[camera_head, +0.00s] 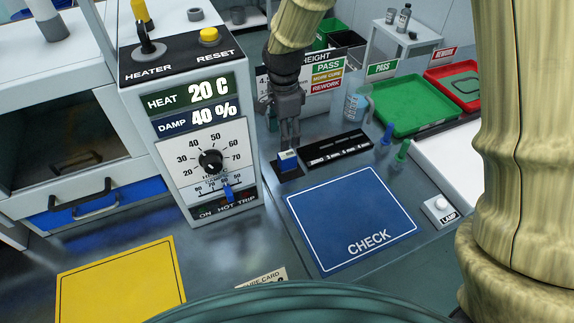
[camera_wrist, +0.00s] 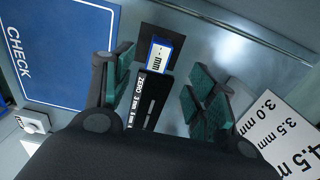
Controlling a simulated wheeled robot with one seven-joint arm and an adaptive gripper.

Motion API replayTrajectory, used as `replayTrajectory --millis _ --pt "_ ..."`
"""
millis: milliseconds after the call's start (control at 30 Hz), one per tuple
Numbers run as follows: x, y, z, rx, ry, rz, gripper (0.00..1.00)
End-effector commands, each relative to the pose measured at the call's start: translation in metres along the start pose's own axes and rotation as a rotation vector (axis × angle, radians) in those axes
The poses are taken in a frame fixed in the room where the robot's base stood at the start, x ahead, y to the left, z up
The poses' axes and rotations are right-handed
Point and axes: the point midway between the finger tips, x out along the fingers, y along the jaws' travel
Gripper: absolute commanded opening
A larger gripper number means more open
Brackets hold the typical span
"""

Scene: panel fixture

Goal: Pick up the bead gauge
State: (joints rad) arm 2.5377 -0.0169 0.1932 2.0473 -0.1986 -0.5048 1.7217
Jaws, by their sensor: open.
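The bead gauge appears to be the small blue block with a pale display (camera_head: 288,155), standing on a dark pad behind the blue CHECK mat (camera_head: 350,215). In the wrist view, the gauge (camera_wrist: 160,55) shows its display reading "mm". My gripper (camera_head: 289,143) is directly above it in the head view, pointing down. In the wrist view, my gripper (camera_wrist: 160,82) has its green-padded fingers apart, with the gauge showing between and slightly beyond them. Nothing is held. I cannot tell the exact height gap.
A black ZERO strip (camera_head: 336,148) lies right of the gauge. The heater cabinet (camera_head: 195,110) stands close on the left. A clear jug (camera_head: 356,104), blue peg (camera_head: 387,135), green peg (camera_head: 403,150) and green tray (camera_head: 410,108) are to the right. The CHECK mat is bare.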

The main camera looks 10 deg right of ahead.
Motion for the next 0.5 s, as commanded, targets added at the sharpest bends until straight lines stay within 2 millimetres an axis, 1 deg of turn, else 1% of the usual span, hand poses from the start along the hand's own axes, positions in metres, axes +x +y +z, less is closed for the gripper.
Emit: replayTrajectory --millis 133,300,500 --pt "0.013 0.0 0.0 0.0 0.0 0.002 0.57" --pt "0.035 0.001 -0.001 0.0 0.0 0.004 0.57" --pt "0.052 0.001 -0.001 0.0 0.0 0.002 0.57"
